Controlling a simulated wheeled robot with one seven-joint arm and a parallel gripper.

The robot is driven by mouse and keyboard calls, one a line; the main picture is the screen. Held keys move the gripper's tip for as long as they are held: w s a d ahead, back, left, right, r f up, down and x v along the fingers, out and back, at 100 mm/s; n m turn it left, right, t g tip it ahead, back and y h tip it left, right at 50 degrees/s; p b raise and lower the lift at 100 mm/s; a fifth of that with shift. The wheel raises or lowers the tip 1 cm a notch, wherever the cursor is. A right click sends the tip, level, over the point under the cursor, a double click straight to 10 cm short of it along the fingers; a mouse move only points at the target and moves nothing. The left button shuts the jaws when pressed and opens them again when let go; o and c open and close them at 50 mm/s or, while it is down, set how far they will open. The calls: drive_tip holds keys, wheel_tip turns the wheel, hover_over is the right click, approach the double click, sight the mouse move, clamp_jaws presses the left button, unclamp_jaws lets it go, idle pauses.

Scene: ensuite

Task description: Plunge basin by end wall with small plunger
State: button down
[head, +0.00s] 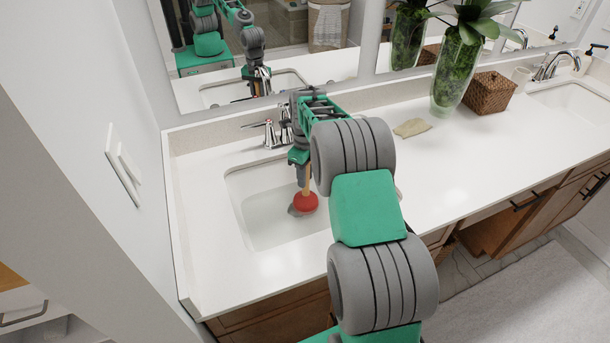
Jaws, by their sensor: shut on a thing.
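The small plunger has a red cup (306,202) and a short wooden handle (307,178). My gripper (300,162) is shut on the handle and holds the plunger upright, cup down. The cup is inside the basin by the end wall (262,218), toward its right side, with a dark patch beside and below it. I cannot tell whether the cup touches the basin floor. My arm hides the basin's right edge and part of the gripper. The drain is not clearly visible.
A chrome faucet (270,134) stands behind the basin, close to my arm. The end wall (80,130) bounds the left. A folded cloth (411,128), a plant vase (455,75), a wicker basket (491,93) and a second basin (575,100) are to the right. The counter front is clear.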

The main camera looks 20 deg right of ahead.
drive_tip(key=shift+f+b, duration=0.45)
drive_tip(key=shift+f, duration=0.4)
drive_tip(key=shift+s+f, duration=0.2)
drive_tip(key=shift+f, duration=0.2)
drive_tip(key=shift+r, duration=0.15)
drive_tip(key=shift+w+r, duration=0.15)
drive_tip(key=shift+r, duration=0.45)
